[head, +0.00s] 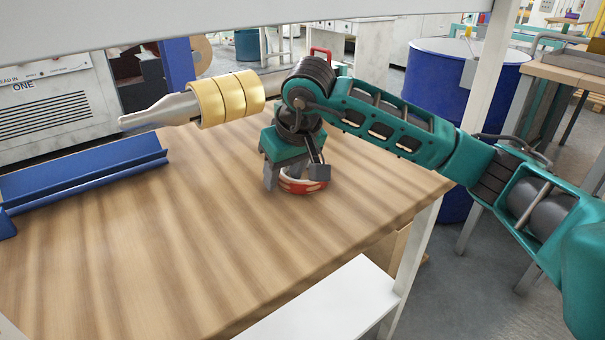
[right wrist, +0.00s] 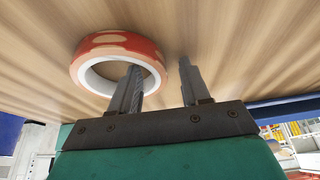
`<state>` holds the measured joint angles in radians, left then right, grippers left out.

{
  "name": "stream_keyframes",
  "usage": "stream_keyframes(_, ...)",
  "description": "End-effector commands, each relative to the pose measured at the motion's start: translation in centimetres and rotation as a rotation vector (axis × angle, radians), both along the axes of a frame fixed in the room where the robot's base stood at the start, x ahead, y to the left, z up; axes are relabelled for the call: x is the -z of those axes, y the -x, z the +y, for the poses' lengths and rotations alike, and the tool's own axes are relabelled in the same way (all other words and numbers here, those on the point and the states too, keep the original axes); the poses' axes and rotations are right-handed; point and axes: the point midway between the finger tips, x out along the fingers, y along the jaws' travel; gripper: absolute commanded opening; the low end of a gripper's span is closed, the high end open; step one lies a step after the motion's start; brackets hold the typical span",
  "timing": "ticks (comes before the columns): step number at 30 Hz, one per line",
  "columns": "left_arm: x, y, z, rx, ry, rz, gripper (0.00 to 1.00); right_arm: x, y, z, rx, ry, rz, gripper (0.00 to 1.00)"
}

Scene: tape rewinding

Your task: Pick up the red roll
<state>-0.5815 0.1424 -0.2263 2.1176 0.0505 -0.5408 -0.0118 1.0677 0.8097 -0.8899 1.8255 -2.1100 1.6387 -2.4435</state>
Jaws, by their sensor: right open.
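The red roll (head: 303,187) is a red and tan ring of tape with a white core. It is at the wooden table (head: 130,245), under my right gripper (head: 283,176), which partly hides it in the head view. In the right wrist view the red roll (right wrist: 122,43) is close to the open fingers of my right gripper (right wrist: 160,63). One finger overlaps the roll's hole and the other is outside the ring to the right. I cannot tell whether the finger is inside the hole or only in front of it. My left gripper is not in view.
A grey spindle (head: 160,109) with several yellow rolls (head: 228,97) juts over the table's far left. A blue rail (head: 85,170) lies at the left. A blue drum (head: 450,80) stands beyond the right edge. The table's middle and front are clear.

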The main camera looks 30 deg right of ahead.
Motion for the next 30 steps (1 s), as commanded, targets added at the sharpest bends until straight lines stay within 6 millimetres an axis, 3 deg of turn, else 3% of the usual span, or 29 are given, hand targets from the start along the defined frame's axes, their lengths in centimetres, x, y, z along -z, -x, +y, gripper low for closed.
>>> stream_keyframes(2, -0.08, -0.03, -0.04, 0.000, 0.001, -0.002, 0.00, -0.01, 0.02, 0.01, 0.000, 0.000, 0.000, 0.42)
stream_keyframes(15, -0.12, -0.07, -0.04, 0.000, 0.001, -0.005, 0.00, -0.04, 0.03, 0.00, 0.000, 0.000, 0.000, 0.00)
stream_keyframes(30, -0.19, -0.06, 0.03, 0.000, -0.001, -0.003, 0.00, -0.63, -0.01, -0.02, 0.000, 0.000, -0.002, 0.00)
